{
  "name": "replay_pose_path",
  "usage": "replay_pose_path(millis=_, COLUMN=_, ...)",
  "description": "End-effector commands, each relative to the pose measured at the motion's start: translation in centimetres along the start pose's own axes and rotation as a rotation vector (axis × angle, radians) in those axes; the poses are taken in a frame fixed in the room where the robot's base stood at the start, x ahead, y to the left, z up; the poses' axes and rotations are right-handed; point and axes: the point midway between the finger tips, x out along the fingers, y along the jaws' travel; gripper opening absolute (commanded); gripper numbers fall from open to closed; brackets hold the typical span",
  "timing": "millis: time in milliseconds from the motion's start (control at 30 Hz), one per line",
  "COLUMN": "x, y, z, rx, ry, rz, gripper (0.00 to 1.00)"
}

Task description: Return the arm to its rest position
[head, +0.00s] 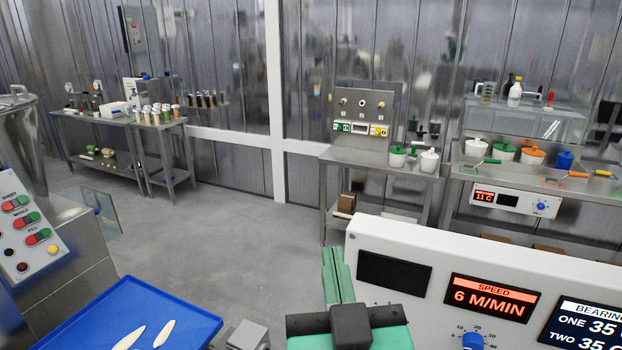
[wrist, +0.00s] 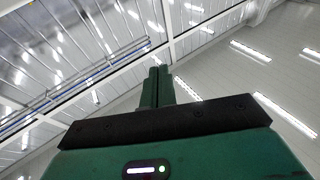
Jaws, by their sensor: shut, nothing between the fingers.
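My gripper (head: 332,256) shows at the bottom middle of the head view, its green fingers pointing up and lying together. Nothing is between them. Its dark bar and green body are cut off by the lower edge. In the wrist view the gripper (wrist: 158,72) is also shut and empty, pointing up toward the ceiling lights and glass panels. The rest of my arm is hidden.
A white control panel (head: 395,238) with lit displays stands at the right, close to the gripper in the picture. A blue tray (head: 85,325) with pale pieces lies lower left. Steel benches (head: 330,155) line the back wall. The grey floor (head: 235,215) between is clear.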

Motion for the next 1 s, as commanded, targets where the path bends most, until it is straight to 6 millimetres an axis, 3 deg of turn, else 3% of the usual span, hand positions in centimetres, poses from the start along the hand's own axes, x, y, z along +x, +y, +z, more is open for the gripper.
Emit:
replay_pose_path(millis=33, x=-1.6, y=-1.4, z=-4.2, rx=-0.015, ry=0.091, rz=0.016, gripper=0.0)
replay_pose_path(millis=167, x=-7.7, y=-4.0, z=-14.0, rx=-0.016, ry=0.341, rz=0.078, gripper=0.0)
replay_pose_path(millis=200, x=-6.4, y=-3.7, z=-18.3, rx=-0.013, ry=0.34, rz=0.083, gripper=0.0)
replay_pose_path(millis=500, x=-1.7, y=-3.4, z=-33.1, rx=-0.005, ry=0.326, rz=0.078, gripper=0.0)
replay_pose_path(millis=600, x=-0.7, y=-3.3, z=-36.5, rx=-0.002, ry=0.325, rz=0.077, gripper=0.0)
replay_pose_path(millis=700, x=-0.1, y=-3.3, z=-38.6, rx=0.0, ry=0.324, rz=0.076, gripper=0.0)
replay_pose_path(millis=1000, x=0.1, y=-3.3, z=-39.0, rx=0.001, ry=0.323, rz=0.075, gripper=0.0)
